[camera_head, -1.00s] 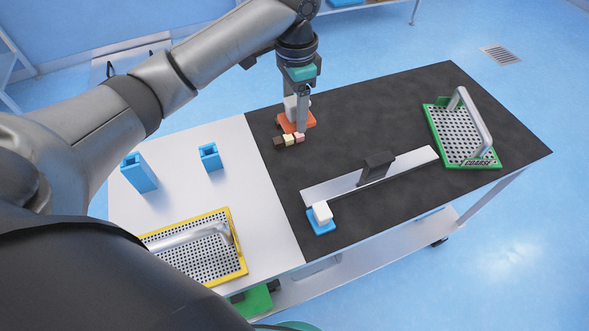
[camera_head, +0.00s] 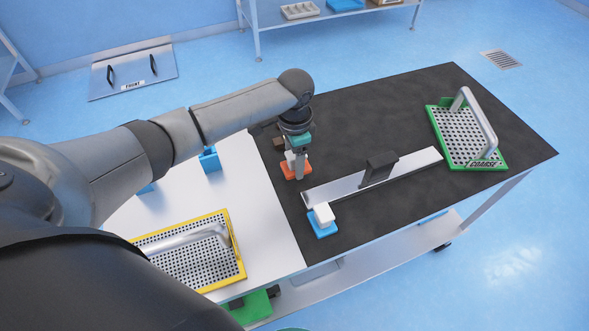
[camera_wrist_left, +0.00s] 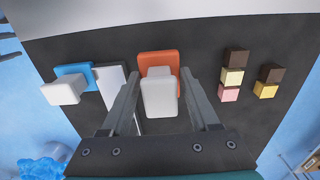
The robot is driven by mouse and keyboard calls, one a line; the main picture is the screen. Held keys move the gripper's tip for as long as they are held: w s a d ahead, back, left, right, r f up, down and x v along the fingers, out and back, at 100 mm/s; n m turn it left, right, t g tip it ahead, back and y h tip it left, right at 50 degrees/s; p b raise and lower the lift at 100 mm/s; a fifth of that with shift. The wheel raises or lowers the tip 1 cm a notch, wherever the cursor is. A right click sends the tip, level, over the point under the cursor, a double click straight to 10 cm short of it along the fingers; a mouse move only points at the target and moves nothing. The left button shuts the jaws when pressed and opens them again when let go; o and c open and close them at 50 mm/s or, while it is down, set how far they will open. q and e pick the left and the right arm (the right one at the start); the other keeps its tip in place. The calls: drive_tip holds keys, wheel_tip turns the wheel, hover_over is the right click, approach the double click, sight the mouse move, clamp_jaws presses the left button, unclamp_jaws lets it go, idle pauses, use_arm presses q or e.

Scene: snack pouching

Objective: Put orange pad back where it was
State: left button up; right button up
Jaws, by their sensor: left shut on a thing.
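The orange pad (camera_head: 289,176) has a white block-shaped handle on top. My left gripper (camera_head: 295,168) is shut on that handle, with the pad below the fingers, over the black mat near its left side. In the left wrist view the orange pad (camera_wrist_left: 158,57) shows behind the white handle (camera_wrist_left: 159,98), which is between the two fingers (camera_wrist_left: 160,100). I cannot tell whether the pad touches the mat. A blue pad (camera_head: 321,228) with a white handle sits at the near end of the metal rail (camera_head: 340,190). My right gripper is not in view.
Small brown, yellow and pink cubes (camera_wrist_left: 232,76) stand right of the pad in the wrist view. The rail carries a black block (camera_head: 378,167). A green-framed grater (camera_head: 437,122) stands far right, a yellow-framed one (camera_head: 240,262) near left. Blue holders (camera_head: 210,162) are partly hidden.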

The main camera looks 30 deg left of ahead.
sight(294, 170)
use_arm(q)
drive_tip(key=shift+f+b, duration=0.35)
drive_tip(key=shift+f, duration=1.4)
drive_tip(key=shift+f, duration=0.15)
drive_tip(key=o, duration=1.3)
wheel_tip(294, 170, up, 12)
drive_tip(key=shift+r+p, duration=0.2)
drive_tip(key=shift+p, duration=1)
drive_tip(key=shift+s+d+f, duration=0.1)
